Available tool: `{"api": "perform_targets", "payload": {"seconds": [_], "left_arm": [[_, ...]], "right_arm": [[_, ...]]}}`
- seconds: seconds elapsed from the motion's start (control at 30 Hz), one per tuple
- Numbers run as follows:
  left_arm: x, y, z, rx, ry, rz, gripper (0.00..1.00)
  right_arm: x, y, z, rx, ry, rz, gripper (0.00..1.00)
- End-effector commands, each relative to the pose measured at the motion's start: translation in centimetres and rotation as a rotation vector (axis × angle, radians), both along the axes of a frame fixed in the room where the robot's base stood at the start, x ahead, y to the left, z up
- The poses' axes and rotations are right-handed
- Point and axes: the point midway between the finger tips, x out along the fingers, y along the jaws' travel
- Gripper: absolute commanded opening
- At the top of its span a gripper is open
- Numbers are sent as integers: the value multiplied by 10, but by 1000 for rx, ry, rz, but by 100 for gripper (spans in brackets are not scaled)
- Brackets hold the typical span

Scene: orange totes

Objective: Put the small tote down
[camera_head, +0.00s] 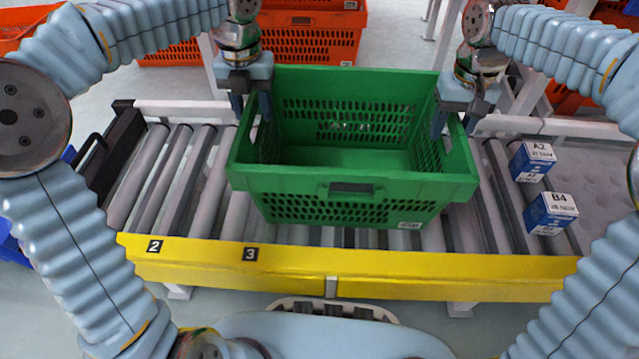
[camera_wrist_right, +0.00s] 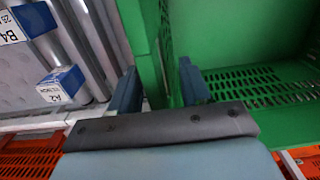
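The small tote is a green, slotted, empty tote (camera_head: 352,190), upright over the roller conveyor and turned slightly. I cannot tell whether its bottom touches the rollers. My left gripper (camera_head: 251,105) points down at its left side wall, one finger outside and one inside. My right gripper (camera_head: 455,122) straddles the right side wall the same way. In the right wrist view the tote wall (camera_wrist_right: 150,60) runs between the two fingers of the right gripper (camera_wrist_right: 158,92). Whether the fingers press on the walls is not clear.
Blue-and-white boxes A2 (camera_head: 532,160) and B4 (camera_head: 551,213) stand right of the tote. A yellow rail (camera_head: 330,262) with labels 2 and 3 runs along the conveyor front. Bare rollers (camera_head: 180,175) lie to the left. Orange totes (camera_head: 310,45) stand behind.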

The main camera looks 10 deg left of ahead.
Motion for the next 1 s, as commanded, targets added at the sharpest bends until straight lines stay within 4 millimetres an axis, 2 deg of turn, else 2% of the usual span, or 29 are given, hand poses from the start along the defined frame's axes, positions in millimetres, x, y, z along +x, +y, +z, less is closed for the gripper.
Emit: {"api": "perform_targets", "payload": {"seconds": [0.27, 0.37, 0.8, 1.0], "left_arm": [[0, 3, 1, 4, 0, 5, 46], [1, 3, 8, 4, -1, 5, 46], [1, 2, 99, 0, -2, 3, 46], [0, 2, 118, 3, 1, 3, 46]], "right_arm": [[0, -3, 0, -3, 0, -5, 47], [0, -3, 0, -4, 0, -5, 47], [0, -4, 0, -5, 1, -6, 47], [1, -4, 2, -4, -1, -7, 47]]}}
